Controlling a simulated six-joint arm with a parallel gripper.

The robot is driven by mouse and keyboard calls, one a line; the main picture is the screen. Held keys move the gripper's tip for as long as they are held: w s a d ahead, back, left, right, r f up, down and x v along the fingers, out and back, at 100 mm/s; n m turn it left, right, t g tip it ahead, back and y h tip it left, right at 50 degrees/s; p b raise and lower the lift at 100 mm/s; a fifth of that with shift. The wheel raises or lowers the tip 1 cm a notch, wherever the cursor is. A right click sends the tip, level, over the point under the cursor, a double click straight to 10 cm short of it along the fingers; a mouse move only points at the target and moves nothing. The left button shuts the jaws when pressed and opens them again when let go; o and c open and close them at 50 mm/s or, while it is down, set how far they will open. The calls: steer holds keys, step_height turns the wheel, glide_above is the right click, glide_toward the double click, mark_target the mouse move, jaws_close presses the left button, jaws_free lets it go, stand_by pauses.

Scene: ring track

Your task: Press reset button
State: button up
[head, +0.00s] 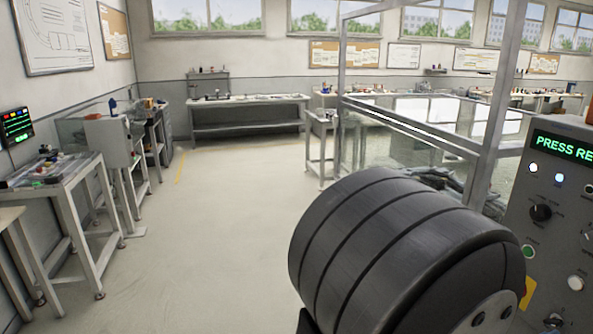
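A grey control panel (560,225) stands at the right edge, cut off by the frame. Its display (565,146) shows green letters reading "PRESS RE", with the rest out of frame. Lower down are a green round button (528,251) and a white round button (575,283). I cannot tell which control is the reset button; labels are too small to read. A dark ribbed cylinder, likely my arm link, fills the lower middle. My gripper's fingers are not in view.
A glass-walled enclosure with a grey metal frame (487,150) stands behind the panel. A cluttered bench (60,187) and a wall monitor (17,126) are at left. A long table (248,101) is at the back. The floor (210,230) at centre left is clear.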

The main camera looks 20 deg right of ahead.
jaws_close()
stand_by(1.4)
